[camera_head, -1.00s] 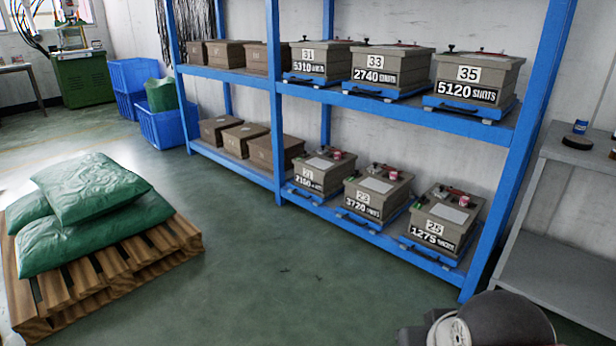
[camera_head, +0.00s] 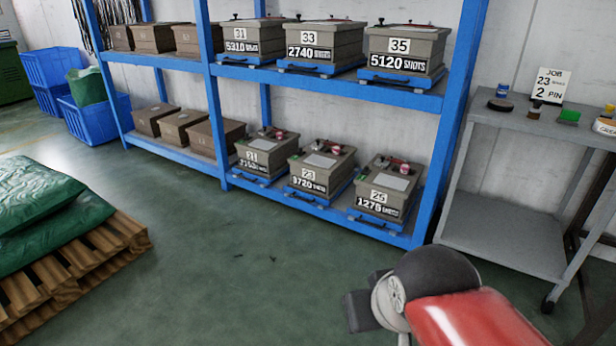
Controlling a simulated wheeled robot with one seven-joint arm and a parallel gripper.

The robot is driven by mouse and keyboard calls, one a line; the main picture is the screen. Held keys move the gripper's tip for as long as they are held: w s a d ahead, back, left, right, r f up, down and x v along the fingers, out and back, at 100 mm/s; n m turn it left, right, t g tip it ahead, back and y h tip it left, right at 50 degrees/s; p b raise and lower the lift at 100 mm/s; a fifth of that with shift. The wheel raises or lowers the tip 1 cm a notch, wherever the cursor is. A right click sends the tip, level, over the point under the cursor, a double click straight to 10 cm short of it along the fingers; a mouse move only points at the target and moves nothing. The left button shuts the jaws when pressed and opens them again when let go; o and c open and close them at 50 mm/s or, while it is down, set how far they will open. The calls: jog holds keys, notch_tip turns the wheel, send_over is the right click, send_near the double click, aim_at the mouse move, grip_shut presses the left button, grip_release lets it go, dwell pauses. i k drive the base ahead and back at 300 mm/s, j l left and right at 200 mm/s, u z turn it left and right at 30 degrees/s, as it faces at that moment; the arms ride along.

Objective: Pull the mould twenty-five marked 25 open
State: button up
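The mould marked 25 (camera_head: 386,189) is a grey-brown box with a "1275 SHOTS" label. It sits on a blue tray (camera_head: 379,221) at the right end of the lower shelf. A white card and small red and pink items lie on its top. Moulds marked 21 (camera_head: 262,156) and 23 (camera_head: 318,170) stand to its left. Part of my red and dark arm shows at the lower right, in front of the rack. My gripper's fingers cannot be made out.
Moulds 31 (camera_head: 240,42), 33 (camera_head: 325,46) and 35 (camera_head: 405,50) stand on the upper shelf of the blue rack (camera_head: 452,120). A grey wheeled table (camera_head: 545,128) stands right, with a "JOB 23 2 PIN" card (camera_head: 548,85). A pallet (camera_head: 90,265) with green sacks is left. Floor between is clear.

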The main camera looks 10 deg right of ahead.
aim_at(388, 198)
jog(key=i+l+z, duration=0.1)
jog(key=z, duration=0.3)
jog(key=i+z, duration=0.1)
jog(key=z, duration=0.3)
jog(key=i+z, duration=0.15)
jog(key=z, duration=0.25)
jog(key=i, duration=1.2)
